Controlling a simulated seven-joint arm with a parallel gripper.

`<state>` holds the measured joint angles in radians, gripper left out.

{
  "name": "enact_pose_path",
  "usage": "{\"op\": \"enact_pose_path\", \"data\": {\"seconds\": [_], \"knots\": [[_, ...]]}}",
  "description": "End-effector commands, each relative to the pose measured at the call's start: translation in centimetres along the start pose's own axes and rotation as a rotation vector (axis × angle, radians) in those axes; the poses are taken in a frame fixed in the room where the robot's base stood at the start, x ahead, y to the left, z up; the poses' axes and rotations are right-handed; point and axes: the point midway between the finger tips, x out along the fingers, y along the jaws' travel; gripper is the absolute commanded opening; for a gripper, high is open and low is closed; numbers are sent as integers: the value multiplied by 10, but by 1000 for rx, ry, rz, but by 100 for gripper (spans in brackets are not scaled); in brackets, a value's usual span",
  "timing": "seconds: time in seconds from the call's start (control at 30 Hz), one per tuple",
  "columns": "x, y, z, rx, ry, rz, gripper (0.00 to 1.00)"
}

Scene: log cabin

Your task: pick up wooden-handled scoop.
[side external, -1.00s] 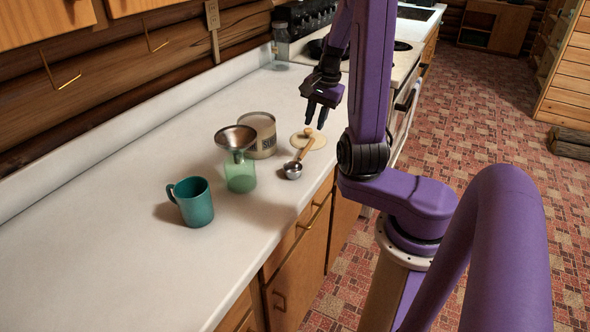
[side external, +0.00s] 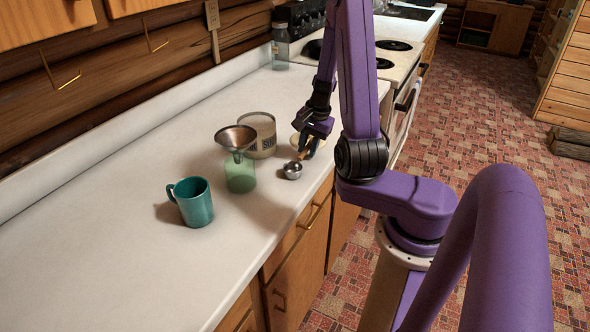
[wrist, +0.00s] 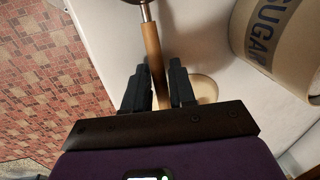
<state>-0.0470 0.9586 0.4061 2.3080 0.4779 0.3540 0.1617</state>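The wooden-handled scoop lies on the white counter in the side external view, its metal bowl (side external: 292,170) toward the camera. In the wrist view its wooden handle (wrist: 154,52) runs down between the two dark fingers. My gripper (side external: 307,152) is low over the handle in the side view and hides most of it. In the wrist view my gripper (wrist: 160,84) is open, one finger on each side of the handle, with a gap visible on both sides. The scoop's bowl is mostly cut off at the top of the wrist view.
A sugar canister (side external: 262,137) stands just left of the scoop, close to my gripper. A round lid (wrist: 206,88) lies beside the handle. A green jar (side external: 240,177) with a metal funnel (side external: 236,138) and a teal mug (side external: 195,203) stand further left. The counter's front edge is near.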

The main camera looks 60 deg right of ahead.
Motion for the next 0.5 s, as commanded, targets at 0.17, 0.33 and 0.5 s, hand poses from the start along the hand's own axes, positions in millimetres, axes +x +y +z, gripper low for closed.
{"op": "enact_pose_path", "data": {"seconds": [0.17,0.33,0.5], "knots": [[4,0,-1,0,2,0,25],[4,0,-1,0,2,0,19],[4,0,0,0,2,0,0]]}}
